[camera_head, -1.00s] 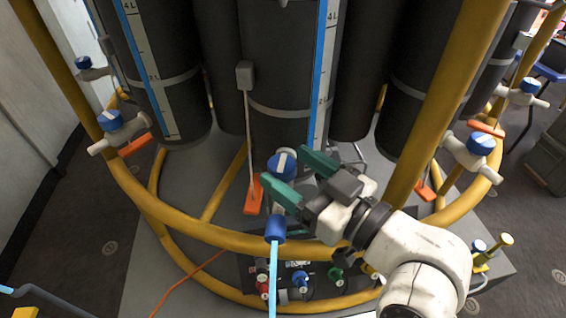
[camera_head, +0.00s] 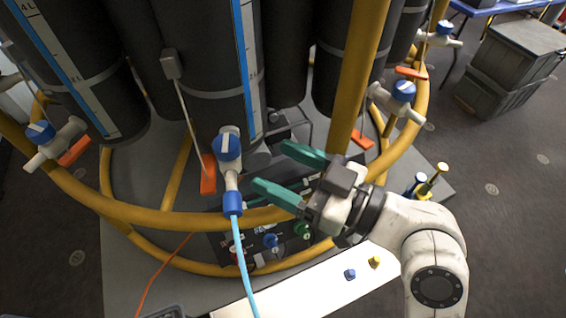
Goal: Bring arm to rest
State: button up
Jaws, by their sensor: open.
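My gripper (camera_head: 270,168) has green fingers, spread apart with nothing between them. It is just right of a white valve with a blue cap (camera_head: 228,148) on the front of the rosette frame. A light-blue hose (camera_head: 242,268) hangs from the valve's blue fitting (camera_head: 232,202). The fingertips look close to the valve; I cannot tell whether they touch it. My white arm comes in from the lower right.
A yellow tube frame (camera_head: 140,212) surrounds dark cylinders (camera_head: 205,60). An orange tag (camera_head: 208,174) hangs left of the valve. More blue-capped valves sit at left (camera_head: 42,132) and right (camera_head: 404,90). A white surface (camera_head: 310,292) lies below. Grey crates (camera_head: 505,65) stand upper right.

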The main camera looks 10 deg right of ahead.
jog(key=s+d+f+m+g+h, duration=0.2)
jog(key=s+d+f+m+h, duration=0.3)
jog(key=f, duration=0.6)
jog(key=s+d+f+m+g+h, duration=0.15)
jog(key=d+f+h, duration=0.35)
jog(key=f, duration=0.5)
jog(key=s+d+f+m+g+h, duration=0.4)
jog(key=s+d+f+g, duration=0.2)
jog(key=s+d, duration=0.7)
notch_tip(320, 180, down, 2)
jog(key=shift+f, duration=0.25)
